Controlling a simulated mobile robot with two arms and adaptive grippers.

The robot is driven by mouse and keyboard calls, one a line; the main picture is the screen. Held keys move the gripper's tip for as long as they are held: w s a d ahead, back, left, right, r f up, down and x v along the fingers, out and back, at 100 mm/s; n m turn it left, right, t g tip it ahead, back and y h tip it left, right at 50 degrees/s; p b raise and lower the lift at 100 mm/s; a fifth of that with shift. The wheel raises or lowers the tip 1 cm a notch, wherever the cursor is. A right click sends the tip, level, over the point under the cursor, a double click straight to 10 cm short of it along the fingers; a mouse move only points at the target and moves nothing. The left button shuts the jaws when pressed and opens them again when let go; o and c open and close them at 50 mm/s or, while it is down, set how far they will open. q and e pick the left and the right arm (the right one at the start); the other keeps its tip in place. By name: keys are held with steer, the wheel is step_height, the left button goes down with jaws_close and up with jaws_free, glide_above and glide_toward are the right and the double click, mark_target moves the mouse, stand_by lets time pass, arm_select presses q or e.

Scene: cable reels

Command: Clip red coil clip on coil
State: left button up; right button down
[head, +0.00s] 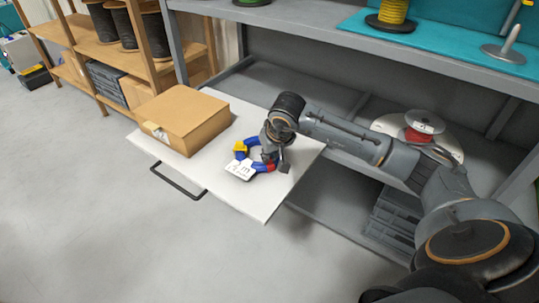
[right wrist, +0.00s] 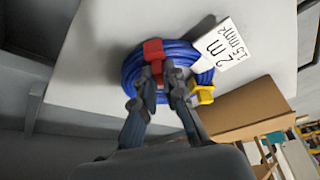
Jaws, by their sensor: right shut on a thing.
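A blue cable coil (head: 252,141) lies on the pale pull-out board, with a white tag (head: 240,171) reading "2 m". It also shows in the right wrist view (right wrist: 184,50). A yellow clip (head: 240,147) sits on the coil's left side. The red clip (right wrist: 153,49) is at the coil's edge and appears to be around the cable; whether it is fully closed is hidden by the fingers. My right gripper (right wrist: 163,74) is shut on the red clip, its fingers pointing down at the coil (head: 277,162). My left gripper is not in view.
A closed cardboard box (head: 183,118) stands on the board (head: 254,205) left of the coil. The board's front corner is bare. A shelf (head: 350,36) with a yellow reel (head: 393,12) is above and behind. A white-and-red reel (head: 422,128) stands behind my right arm.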

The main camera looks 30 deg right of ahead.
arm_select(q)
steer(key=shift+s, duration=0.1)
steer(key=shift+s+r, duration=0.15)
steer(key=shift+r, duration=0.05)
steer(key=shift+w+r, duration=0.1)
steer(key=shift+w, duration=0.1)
arm_select(e)
steer(key=shift+f, duration=0.1)
stand_by(0.4)
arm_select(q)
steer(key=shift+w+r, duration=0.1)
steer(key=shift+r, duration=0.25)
arm_select(e)
steer(key=c, duration=1.3)
jaws_free()
steer(key=shift+c, duration=0.2)
steer(key=shift+o, duration=1.6)
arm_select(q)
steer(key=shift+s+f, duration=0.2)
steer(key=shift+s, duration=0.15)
